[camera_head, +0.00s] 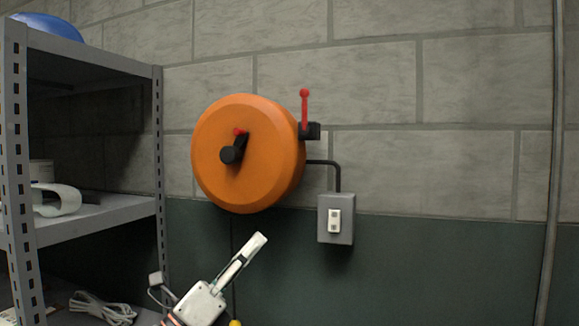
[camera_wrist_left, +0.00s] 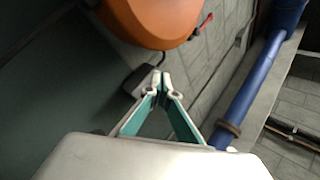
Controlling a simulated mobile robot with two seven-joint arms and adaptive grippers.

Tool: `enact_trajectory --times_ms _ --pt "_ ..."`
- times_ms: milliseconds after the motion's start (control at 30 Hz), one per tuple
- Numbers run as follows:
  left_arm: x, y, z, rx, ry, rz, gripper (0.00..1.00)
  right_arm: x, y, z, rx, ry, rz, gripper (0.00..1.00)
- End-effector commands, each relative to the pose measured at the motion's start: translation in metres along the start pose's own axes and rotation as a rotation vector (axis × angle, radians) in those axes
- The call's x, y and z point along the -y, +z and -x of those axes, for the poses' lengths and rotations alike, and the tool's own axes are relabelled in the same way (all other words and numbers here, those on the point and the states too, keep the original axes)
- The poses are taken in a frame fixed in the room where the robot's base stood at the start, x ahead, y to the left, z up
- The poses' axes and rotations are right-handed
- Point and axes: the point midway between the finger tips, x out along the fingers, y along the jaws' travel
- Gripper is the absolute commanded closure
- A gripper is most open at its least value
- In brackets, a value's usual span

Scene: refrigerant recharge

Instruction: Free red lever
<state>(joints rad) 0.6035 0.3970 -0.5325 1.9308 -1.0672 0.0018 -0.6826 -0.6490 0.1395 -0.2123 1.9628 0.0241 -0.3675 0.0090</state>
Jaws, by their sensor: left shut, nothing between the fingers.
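A red lever (camera_head: 304,108) with a ball tip stands upright from a black block (camera_head: 310,131) at the right edge of a round orange housing (camera_head: 262,178) on the wall. The housing also carries a black crank (camera_head: 232,153) with a small red knob (camera_head: 239,132). My left gripper (camera_head: 261,238) is below the housing, apart from it and from the lever, pointing up and right. In the left wrist view its fingertips (camera_wrist_left: 161,75) meet with nothing between them. The red lever (camera_wrist_left: 204,24) shows there at the top, past the orange housing (camera_wrist_left: 150,15). My right gripper is not in view.
A grey switch box (camera_head: 336,232) hangs on the wall right of my left gripper, joined to the housing by a black conduit (camera_head: 338,178). A metal shelf (camera_head: 105,215) stands at left. A vertical pipe (camera_head: 552,180) runs at far right. Wall space right of the lever is clear.

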Motion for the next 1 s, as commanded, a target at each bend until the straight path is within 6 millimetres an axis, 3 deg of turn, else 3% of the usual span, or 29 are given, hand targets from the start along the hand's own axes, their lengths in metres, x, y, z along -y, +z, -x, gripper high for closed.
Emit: enact_trajectory --times_ms 33,200,400,700,833,1000 --pt "0.022 0.011 -0.021 -0.038 -0.067 -0.129 1.00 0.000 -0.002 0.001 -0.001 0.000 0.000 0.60" --pt "0.075 0.026 -0.069 -0.167 -0.244 -0.561 1.00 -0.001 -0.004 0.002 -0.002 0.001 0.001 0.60" --pt "0.112 0.056 -0.109 -0.303 -0.373 -1.088 1.00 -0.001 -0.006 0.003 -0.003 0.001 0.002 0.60" --pt "0.130 0.143 -0.148 -0.477 -0.374 -1.767 1.00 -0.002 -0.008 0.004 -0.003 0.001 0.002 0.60" --pt "0.134 0.174 -0.154 -0.521 -0.341 -1.922 1.00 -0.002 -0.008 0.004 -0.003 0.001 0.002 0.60" --pt "0.136 0.191 -0.156 -0.547 -0.318 -1.998 1.00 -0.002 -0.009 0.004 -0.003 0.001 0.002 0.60"
